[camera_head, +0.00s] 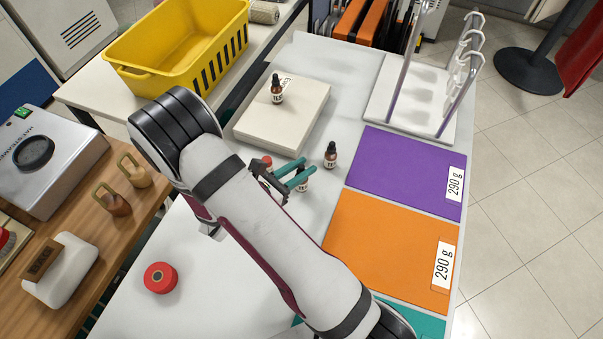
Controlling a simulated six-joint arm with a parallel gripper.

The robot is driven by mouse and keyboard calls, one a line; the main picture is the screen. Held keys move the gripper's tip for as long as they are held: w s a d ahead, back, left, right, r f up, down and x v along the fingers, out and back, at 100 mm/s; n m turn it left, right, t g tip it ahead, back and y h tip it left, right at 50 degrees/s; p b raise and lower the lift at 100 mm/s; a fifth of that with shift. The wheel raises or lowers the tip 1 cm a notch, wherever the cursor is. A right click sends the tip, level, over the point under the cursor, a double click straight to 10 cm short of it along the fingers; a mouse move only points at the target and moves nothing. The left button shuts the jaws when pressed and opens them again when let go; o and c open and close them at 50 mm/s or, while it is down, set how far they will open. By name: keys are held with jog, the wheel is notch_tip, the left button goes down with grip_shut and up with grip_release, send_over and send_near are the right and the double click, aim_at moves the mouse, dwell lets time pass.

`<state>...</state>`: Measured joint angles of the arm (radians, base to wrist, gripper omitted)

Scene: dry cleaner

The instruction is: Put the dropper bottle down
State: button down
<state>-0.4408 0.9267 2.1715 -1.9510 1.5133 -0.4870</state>
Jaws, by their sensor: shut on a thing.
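My gripper (306,168), with teal fingers, is shut on a small brown dropper bottle (303,185) with a pale label. The fingers hide the bottle's upper part. It is over or on the pale table (225,290); I cannot tell whether its base touches. A second dropper bottle (330,155) stands upright on the table, just right of my gripper and apart from it. A third dropper bottle (277,95) stands upright on the flat cream box (262,133) behind my gripper.
Purple (405,172) and orange (385,250) mats, each with a "290 g" card, lie to the right. A white rack (405,100) stands at the back right. A red round object (160,278) is at the left front. Bare table lies around it.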

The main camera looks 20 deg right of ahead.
jog(key=r, duration=0.7)
jog(key=shift+w+d+r, duration=0.1)
jog(key=shift+w+r, duration=0.1)
jog(key=shift+r, duration=0.15)
jog(key=w+d+r+n+t+y, duration=0.1)
jog(key=w+d+r, duration=0.2)
jog(key=w+d, duration=0.4)
jog(key=w+d+r+n+t+y, duration=0.1)
jog(key=w+d+r+n+t, duration=0.15)
jog(key=w+d, duration=0.5)
jog(key=shift+m+g, duration=0.35)
jog(key=shift+m, duration=0.1)
jog(key=w+a+f, duration=0.2)
jog(key=f, duration=0.1)
jog(key=w+a+f, duration=0.3)
jog(key=f, duration=0.1)
jog(key=w+a+f, duration=0.2)
jog(key=w+f, duration=0.1)
jog(key=shift+w+a+f, duration=0.15)
jog(key=shift+a, duration=0.25)
jog(key=shift+f, duration=0.1)
jog(key=c, duration=0.7)
grip_release()
